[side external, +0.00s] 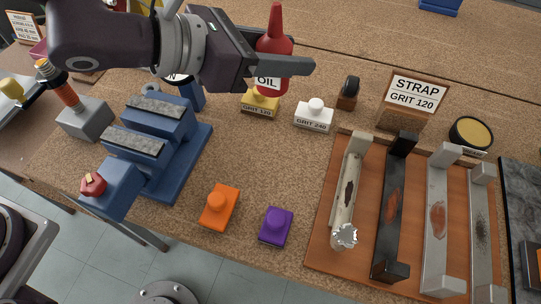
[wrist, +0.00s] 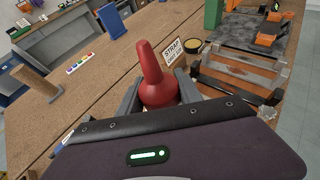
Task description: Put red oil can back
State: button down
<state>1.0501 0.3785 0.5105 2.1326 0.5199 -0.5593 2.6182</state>
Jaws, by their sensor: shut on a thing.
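The red oil can (side external: 274,48) has a tapered nozzle pointing up and a white "OIL" label. My gripper (side external: 285,68) is shut on it and holds it roughly upright above the workbench. In the side view one finger crosses in front of the can and hides part of its body. In the wrist view the red oil can (wrist: 157,80) stands between the two fingers, its nozzle leaning slightly left; its lower part is hidden by my gripper.
Below are a yellow block (side external: 259,104), a white block (side external: 314,115), an orange block (side external: 219,206) and a purple block (side external: 275,226). A blue vise (side external: 180,160) stands left. A strap sign (side external: 414,98) and a wooden board (side external: 322,238) with metal bars are right.

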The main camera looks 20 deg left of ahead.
notch_tip(320, 180, down, 12)
jog(key=shift+f, duration=0.1)
notch_tip(320, 180, down, 9)
jog(key=shift+f, duration=0.2)
jog(key=shift+f, duration=0.1)
dwell(0.3)
jog(key=c, duration=0.8)
grip_release()
jog(key=shift+f, duration=0.1)
jog(key=v, duration=0.5)
jog(key=shift+s+a+r, duration=0.1)
jog(key=shift+r, duration=0.2)
notch_tip(320, 180, up, 6)
jog(key=shift+r, duration=0.1)
